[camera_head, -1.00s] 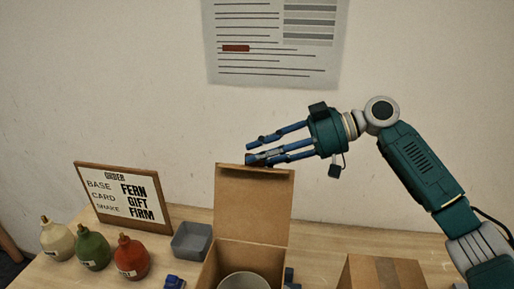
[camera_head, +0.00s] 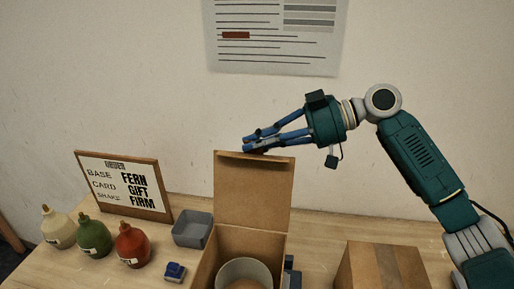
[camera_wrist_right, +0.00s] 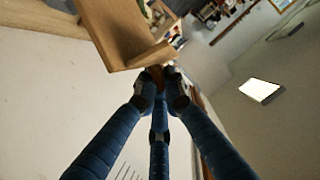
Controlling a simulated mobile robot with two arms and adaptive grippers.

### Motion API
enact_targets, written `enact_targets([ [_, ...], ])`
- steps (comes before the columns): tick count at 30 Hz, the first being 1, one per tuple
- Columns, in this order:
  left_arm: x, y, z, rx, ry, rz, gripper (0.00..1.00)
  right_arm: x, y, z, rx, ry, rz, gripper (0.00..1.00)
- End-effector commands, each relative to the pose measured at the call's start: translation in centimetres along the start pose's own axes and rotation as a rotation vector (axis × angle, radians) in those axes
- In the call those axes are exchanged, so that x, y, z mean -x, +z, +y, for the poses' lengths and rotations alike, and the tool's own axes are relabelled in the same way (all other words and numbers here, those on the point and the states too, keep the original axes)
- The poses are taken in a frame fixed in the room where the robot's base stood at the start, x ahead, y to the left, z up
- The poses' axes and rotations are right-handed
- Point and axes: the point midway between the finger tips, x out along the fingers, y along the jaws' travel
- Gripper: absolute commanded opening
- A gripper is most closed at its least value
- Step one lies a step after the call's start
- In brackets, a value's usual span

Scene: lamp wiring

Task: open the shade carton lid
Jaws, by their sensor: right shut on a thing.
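The shade carton (camera_head: 262,240) stands open on the table in the head view. Its lid (camera_head: 252,190) stands upright at the back of the carton. A round, pale shade (camera_head: 243,270) sits inside. My right gripper (camera_head: 252,145) is at the lid's top edge, its blue fingers closed on the lid. In the right wrist view the fingers (camera_wrist_right: 163,85) meet at the edge of the brown cardboard lid (camera_wrist_right: 128,42). My left gripper is not in view.
A closed carton (camera_head: 365,265) stands to the right. An order board (camera_head: 140,205), a grey bin (camera_head: 192,230), a small blue item (camera_head: 175,272) and cream (camera_head: 58,230), green (camera_head: 94,238) and red (camera_head: 132,245) bottles stand to the left. A wall rises behind the table.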

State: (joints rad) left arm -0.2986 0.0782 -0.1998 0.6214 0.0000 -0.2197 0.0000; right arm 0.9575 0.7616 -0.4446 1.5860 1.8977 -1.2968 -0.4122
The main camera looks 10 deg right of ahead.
Motion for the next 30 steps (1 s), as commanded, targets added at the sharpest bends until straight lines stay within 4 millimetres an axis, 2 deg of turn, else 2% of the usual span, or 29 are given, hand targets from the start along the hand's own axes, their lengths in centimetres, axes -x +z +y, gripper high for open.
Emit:
enact_targets([
  [1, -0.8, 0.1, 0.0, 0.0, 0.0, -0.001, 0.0, -0.2, 0.4, -0.4, 0.022, 0.009, -0.001, 0.0],
  [3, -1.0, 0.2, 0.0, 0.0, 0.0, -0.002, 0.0, -0.1, 0.3, -0.9, 0.043, 0.017, -0.001, 0.0],
  [13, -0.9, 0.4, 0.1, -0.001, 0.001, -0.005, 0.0, 0.0, 0.1, -1.2, 0.055, 0.025, 0.0, 0.0],
  [15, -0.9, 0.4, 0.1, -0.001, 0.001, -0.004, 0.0, 0.0, 0.1, -1.2, 0.055, 0.025, 0.0, 0.19],
  [17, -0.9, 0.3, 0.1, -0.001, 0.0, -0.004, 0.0, 0.0, 0.1, -1.2, 0.055, 0.025, 0.0, 0.29],
  [26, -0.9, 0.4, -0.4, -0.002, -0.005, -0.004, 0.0, 0.1, 0.1, -1.2, 0.054, 0.025, 0.0, 0.29],
  [30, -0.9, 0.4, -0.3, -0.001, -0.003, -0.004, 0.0, 1.3, 0.1, -1.2, 0.053, 0.027, 0.001, 0.29],
])
